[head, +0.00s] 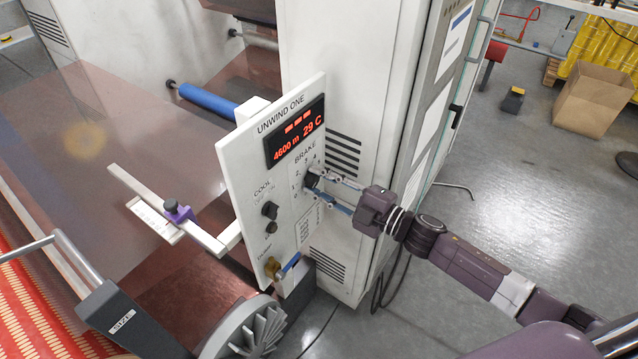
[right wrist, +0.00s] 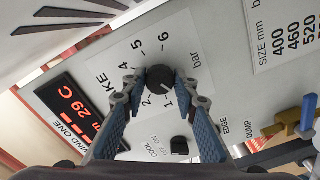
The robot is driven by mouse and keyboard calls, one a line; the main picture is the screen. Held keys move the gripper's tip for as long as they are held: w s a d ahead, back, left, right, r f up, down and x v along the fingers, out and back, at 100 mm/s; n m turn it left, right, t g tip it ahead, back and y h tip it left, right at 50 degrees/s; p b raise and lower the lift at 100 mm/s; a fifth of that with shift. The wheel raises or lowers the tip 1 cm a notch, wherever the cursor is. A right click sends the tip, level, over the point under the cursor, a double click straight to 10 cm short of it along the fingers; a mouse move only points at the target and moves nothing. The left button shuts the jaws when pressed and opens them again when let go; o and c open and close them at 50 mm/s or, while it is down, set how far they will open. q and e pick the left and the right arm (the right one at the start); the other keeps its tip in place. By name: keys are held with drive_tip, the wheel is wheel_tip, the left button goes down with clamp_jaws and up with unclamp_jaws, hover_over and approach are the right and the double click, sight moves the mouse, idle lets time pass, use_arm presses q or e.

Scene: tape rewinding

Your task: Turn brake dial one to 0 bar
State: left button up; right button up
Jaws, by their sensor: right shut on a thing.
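The brake dial (head: 311,181) is a black knob on the white "UNWIND ONE" panel (head: 240,170), under the word BRAKE. In the right wrist view the dial (right wrist: 160,79) sits between my blue-padded fingers, with printed numbers and "bar" around it. My right gripper (head: 318,188) reaches in from the right and is shut on the dial; its fingertips (right wrist: 161,82) are at the dial's two sides. The fingers hide part of the scale, and I cannot read clearly which number the dial points to. My left gripper is not in view.
A red display (head: 296,133) reads 4600 m and 29 C. The black COOL switch (head: 269,210) and the brass DUMP valve (head: 273,267) with blue handle are lower on the panel. A cabinet stands right behind it. A cardboard box (head: 593,100) is on the floor at far right.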

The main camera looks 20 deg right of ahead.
drive_tip(key=shift+n, duration=0.3)
drive_tip(key=o, duration=1.1)
drive_tip(key=shift+o, duration=0.2)
drive_tip(key=v, duration=1.2)
